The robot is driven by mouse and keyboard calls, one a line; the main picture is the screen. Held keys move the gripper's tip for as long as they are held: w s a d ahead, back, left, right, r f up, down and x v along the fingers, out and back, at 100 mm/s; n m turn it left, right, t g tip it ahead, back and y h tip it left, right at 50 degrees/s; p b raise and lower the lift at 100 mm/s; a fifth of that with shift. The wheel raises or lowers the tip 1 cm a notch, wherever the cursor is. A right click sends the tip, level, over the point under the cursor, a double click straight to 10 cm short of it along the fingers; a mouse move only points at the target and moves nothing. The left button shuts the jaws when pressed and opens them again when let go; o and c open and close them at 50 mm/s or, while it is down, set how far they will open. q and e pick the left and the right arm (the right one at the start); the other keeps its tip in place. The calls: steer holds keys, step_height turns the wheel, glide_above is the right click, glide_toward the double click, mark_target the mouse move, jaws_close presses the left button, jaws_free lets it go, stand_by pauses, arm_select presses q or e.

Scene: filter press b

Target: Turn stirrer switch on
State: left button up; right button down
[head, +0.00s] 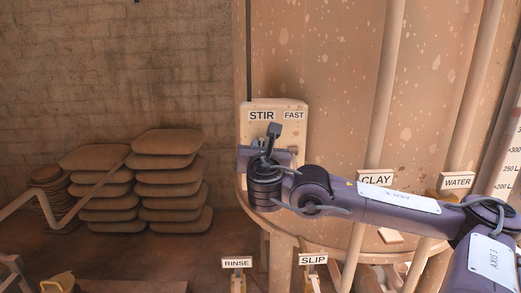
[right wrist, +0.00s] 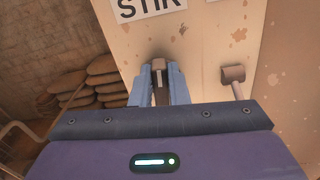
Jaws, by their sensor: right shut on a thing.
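The cream switch panel (head: 282,105) on the tank carries the labels STIR (head: 261,115) and FAST (head: 294,115). In the right wrist view the dark stirrer switch lever (right wrist: 158,68) stands under the STIR label (right wrist: 150,6), between the blue fingers of my right gripper (right wrist: 158,92). The gripper is shut on it. In the head view my right gripper (head: 258,156) is at the lower panel, and its wrist hides part of it. My left gripper is out of view.
The large tan tank (head: 335,90) fills the middle and right. Pipes (head: 385,90) run down it, with CLAY (head: 376,179) and WATER (head: 457,181) signs. RINSE (head: 237,263) and SLIP (head: 313,260) signs stand below. Stacked sacks (head: 170,180) lie at the left wall.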

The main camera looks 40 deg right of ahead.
steer(key=shift+s+d+f+m+b, duration=0.15)
steer(key=shift+f+m+b, duration=0.15)
steer(key=shift+m+b, duration=2)
steer(key=shift+s+d+f+m+b, duration=0.2)
steer(key=shift+m+b, duration=1.05)
steer(key=shift+m, duration=1.9)
steer(key=shift+d+f+m+b, duration=0.1)
steer(key=shift+f+m+b, duration=0.25)
steer(key=shift+m+b, duration=1.95)
steer(key=shift+m+p, duration=0.45)
steer(key=shift+m, duration=0.2)
steer(key=c, duration=1.7)
jaws_free()
steer(key=o, duration=0.3)
steer(key=shift+s+r, duration=0.1)
steer(key=shift+s, duration=0.1)
steer(key=shift+a, duration=0.1)
